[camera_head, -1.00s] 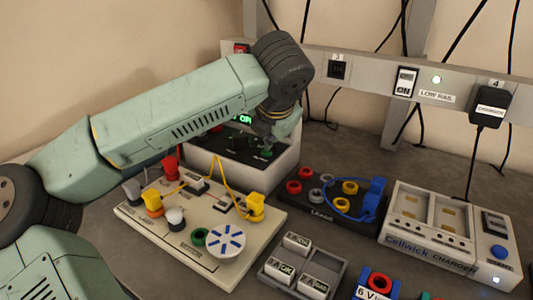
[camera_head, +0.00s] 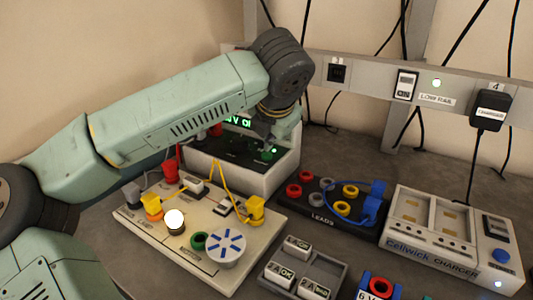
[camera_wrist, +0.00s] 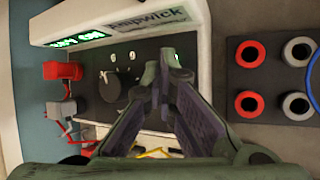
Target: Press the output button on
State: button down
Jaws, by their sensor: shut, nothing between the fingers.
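The power supply (camera_head: 286,172) is a pale box with a dark sloped panel behind the board. Its green display (camera_head: 239,122) is lit, partly hidden by my arm, and seems to end in "ON". The display also shows in the wrist view (camera_wrist: 80,40). A green output button (camera_head: 268,156) sits at the panel's right end, with a small green light beside it. My gripper (camera_head: 268,139) is shut and empty, just above the button; I cannot tell whether they touch. In the wrist view the shut fingers (camera_wrist: 165,62) cover the button. A dark knob (camera_wrist: 111,88) is left of them.
In front is a pale circuit board (camera_head: 215,265) with yellow leads, a fan and a glowing lamp (camera_head: 174,221). A leads tray (camera_head: 318,212) and a charger (camera_head: 430,240) stand to the right. A wall rail (camera_head: 375,78) with a switch runs behind.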

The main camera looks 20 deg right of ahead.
aim_at(271, 153)
jog(key=shift+r+p, duration=1.3)
jog(key=shift+r, duration=1.7)
